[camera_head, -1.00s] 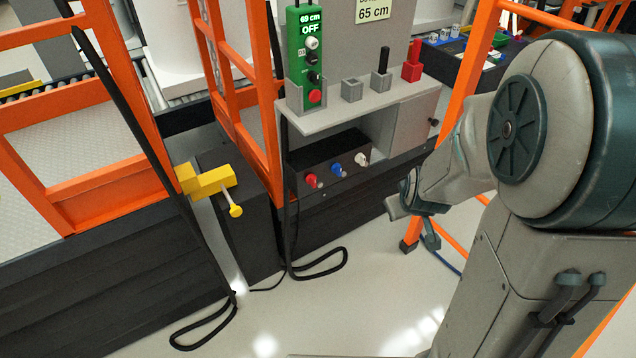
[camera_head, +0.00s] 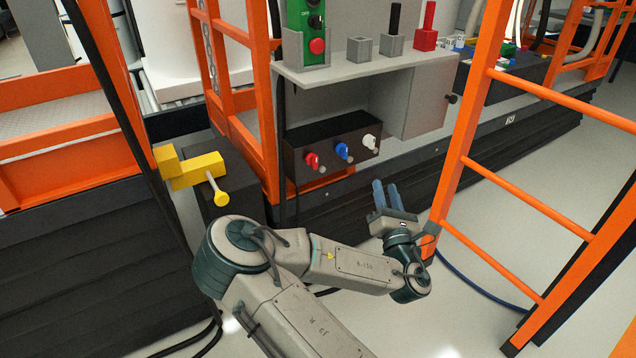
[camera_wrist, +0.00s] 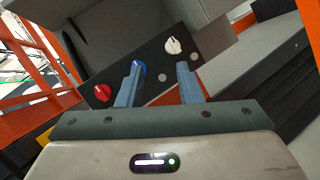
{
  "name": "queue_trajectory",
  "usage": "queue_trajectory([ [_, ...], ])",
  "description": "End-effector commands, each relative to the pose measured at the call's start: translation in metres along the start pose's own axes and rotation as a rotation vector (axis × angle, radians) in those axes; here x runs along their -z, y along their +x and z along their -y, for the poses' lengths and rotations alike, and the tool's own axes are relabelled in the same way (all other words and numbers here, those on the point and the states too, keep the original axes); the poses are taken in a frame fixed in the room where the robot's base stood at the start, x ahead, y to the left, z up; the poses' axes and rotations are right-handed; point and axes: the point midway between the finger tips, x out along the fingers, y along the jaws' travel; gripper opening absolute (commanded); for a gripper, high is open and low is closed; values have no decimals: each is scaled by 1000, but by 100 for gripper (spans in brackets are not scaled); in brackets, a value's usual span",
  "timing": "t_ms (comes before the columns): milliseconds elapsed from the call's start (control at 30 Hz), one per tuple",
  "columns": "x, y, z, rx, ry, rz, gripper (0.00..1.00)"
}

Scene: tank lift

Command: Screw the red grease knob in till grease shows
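The red grease knob (camera_head: 312,161) is on the left of a dark box's front face, with a blue knob (camera_head: 342,151) in the middle and a white knob (camera_head: 370,143) on the right. A small grey fitting sits beside each knob. I see no grease clearly. My gripper (camera_head: 385,188) is below and to the right of the box, fingers pointing up toward it, apart and empty. In the wrist view the red knob (camera_wrist: 102,92) lies left of both fingers. The blue knob (camera_wrist: 138,68) is just behind the left fingertip, and the white knob (camera_wrist: 173,46) is above the right one.
A grey shelf (camera_head: 350,68) overhangs the knob box, carrying a green control box (camera_head: 303,20) and holders. A grey cabinet (camera_head: 428,100) closes off the right side. An orange ladder (camera_head: 470,125) stands close right of my gripper. A yellow block with a pin (camera_head: 195,170) is at left.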

Motion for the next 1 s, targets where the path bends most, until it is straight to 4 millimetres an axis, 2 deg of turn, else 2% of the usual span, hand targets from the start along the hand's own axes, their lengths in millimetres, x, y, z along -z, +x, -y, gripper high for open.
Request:
queue_trajectory([
  [33,22,-6,-13,-95,-88,-18,33],
  [100,35,-11,-34,-207,-185,-30,33],
  [200,49,-18,-56,-326,-283,-40,33],
  [300,55,-22,-70,-394,-336,-42,33],
  [467,55,-20,-76,-418,-353,-42,33],
  [767,54,0,-84,-412,-346,-40,33],
  [833,54,6,-89,-417,-345,-37,33],
  [1000,63,36,-100,-419,-348,-38,33],
])
